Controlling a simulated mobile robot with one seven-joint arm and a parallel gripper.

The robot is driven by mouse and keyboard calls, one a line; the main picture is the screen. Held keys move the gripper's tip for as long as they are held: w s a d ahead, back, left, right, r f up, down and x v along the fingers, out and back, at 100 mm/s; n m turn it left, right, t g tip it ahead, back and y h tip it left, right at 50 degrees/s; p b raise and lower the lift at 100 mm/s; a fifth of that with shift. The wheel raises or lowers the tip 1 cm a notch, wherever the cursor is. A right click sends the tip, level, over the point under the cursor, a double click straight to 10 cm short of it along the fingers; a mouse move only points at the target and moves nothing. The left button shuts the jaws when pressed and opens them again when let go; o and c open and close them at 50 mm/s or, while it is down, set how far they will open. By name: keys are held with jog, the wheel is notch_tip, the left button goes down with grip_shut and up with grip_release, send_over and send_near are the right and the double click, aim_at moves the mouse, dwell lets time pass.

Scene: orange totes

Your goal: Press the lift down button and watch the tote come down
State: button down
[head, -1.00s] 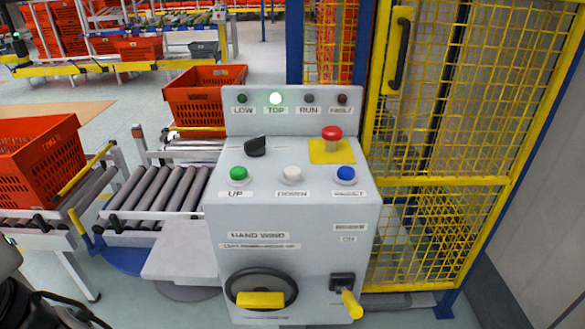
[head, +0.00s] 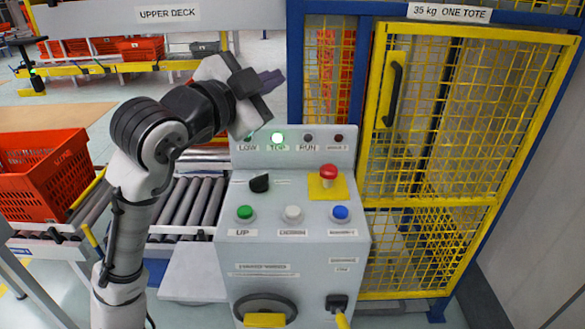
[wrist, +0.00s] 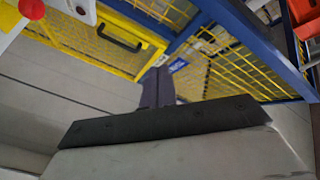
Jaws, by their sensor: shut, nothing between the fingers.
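The grey control console (head: 290,240) stands in front of me in the head view. The white DOWN button (head: 292,213) sits between the green UP button (head: 244,213) and a blue button (head: 341,213). My gripper (head: 272,80) is shut and empty, raised above the console's lamp panel and apart from the buttons. Its fingers (wrist: 158,88) also show in the wrist view, pointing toward the yellow cage. I cannot make out a tote in the lift.
A red emergency stop (head: 328,175) on a yellow plate and a black selector knob (head: 259,183) rise from the console top. A yellow mesh cage door (head: 460,200) stands at right. An orange tote (head: 42,180) rests on the left roller conveyor.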

notch_tip(320, 180, down, 4)
jog(key=d+m+g+y+p, duration=0.1)
jog(key=d+g, duration=0.1)
jog(key=g, duration=0.2)
jog(key=m+g+y+p, duration=0.1)
jog(key=m+g+y, duration=0.1)
jog(key=g, duration=0.4)
send_over(288, 212)
notch_tip(288, 212, down, 8)
jog(key=shift+a+f+t, duration=0.1)
jog(key=shift+t, duration=0.2)
jog(key=shift+f, duration=0.15)
notch_tip(288, 212, down, 8)
jog(key=b, duration=0.6)
jog(key=shift+f+b, duration=0.25)
jog(key=shift+b, duration=0.05)
jog(key=shift+f+b, duration=0.3)
jog(key=shift+f, duration=0.1)
